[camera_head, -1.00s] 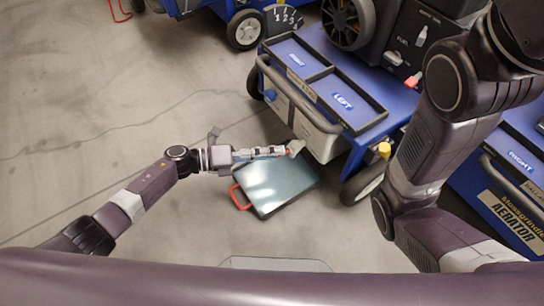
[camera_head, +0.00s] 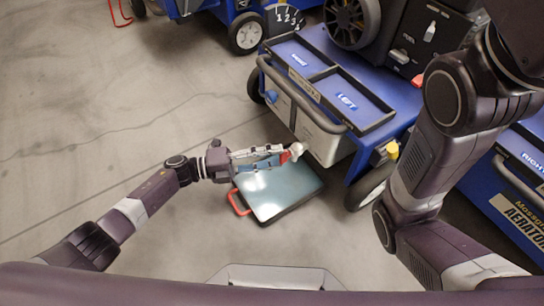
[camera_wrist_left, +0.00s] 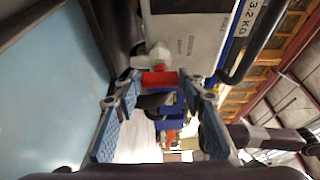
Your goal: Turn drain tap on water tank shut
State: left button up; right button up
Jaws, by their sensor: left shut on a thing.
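The water tank (camera_head: 320,139) is a pale grey box on the side of a blue cart, and it also shows in the left wrist view (camera_wrist_left: 195,35). Its drain tap has a white body (camera_wrist_left: 150,58) and a red handle (camera_wrist_left: 160,78), small at the tank's lower front in the head view (camera_head: 297,151). My left gripper (camera_head: 288,155) reaches in from the left, its blue-padded fingers on either side of the red handle (camera_wrist_left: 162,88), shut on it. The fingers partly hide the handle in the head view. My right gripper is out of view.
A flat pan with a pale blue surface (camera_head: 275,190) and red handle lies on the floor under the tap and my left gripper. The cart's wheel (camera_head: 368,187) and yellow cap (camera_head: 392,150) are to the right. Open floor (camera_head: 90,130) lies left.

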pick_arm(q)
jog(key=o, duration=1.2)
jog(key=shift+c, duration=0.2)
jog(key=v, duration=1.2)
jog(key=shift+s, duration=0.1)
